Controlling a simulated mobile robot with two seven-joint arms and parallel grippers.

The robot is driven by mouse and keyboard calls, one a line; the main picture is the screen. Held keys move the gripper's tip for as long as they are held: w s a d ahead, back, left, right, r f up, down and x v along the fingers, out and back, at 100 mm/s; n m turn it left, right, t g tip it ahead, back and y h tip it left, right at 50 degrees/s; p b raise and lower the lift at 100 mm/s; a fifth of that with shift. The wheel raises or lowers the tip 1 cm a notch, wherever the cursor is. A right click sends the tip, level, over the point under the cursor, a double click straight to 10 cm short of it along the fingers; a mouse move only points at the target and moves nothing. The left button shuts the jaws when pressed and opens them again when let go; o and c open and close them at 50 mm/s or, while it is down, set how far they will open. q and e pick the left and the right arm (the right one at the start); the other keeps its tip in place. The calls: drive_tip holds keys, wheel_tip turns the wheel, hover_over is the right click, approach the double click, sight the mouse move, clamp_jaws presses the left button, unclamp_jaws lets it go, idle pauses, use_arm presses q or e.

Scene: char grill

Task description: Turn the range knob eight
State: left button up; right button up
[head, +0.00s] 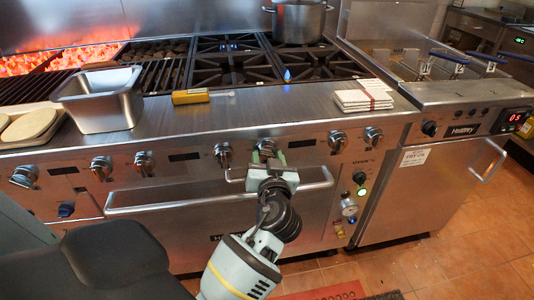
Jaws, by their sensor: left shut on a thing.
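The range front (190,170) carries a row of metal control knobs. My left gripper (266,154) is at the knob (266,146) right of the middle of this row, and its fingers are shut on it. The fingers and wrist hide part of that knob, and its pointer angle cannot be read. Another knob (222,154) is just left of the gripper. Two more, one (336,140) and another (373,136), are to its right. My right gripper is not in view.
An oven handle (150,202) runs below the knobs, close under my wrist. A steel pan (100,98), a yellow-handled tool (190,96) and a folded towel (362,97) lie on the ledge. A pot (298,22) stands behind. A fryer (460,95) is at right.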

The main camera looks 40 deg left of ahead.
use_arm(q)
drive_tip(key=m+p, duration=0.1)
drive_tip(key=m, duration=0.2)
drive_tip(key=shift+r+p, duration=0.1)
drive_tip(key=shift+p, duration=0.2)
drive_tip(key=shift+m, duration=0.4)
drive_tip(key=o, duration=1)
drive_tip(key=shift+c, duration=0.2)
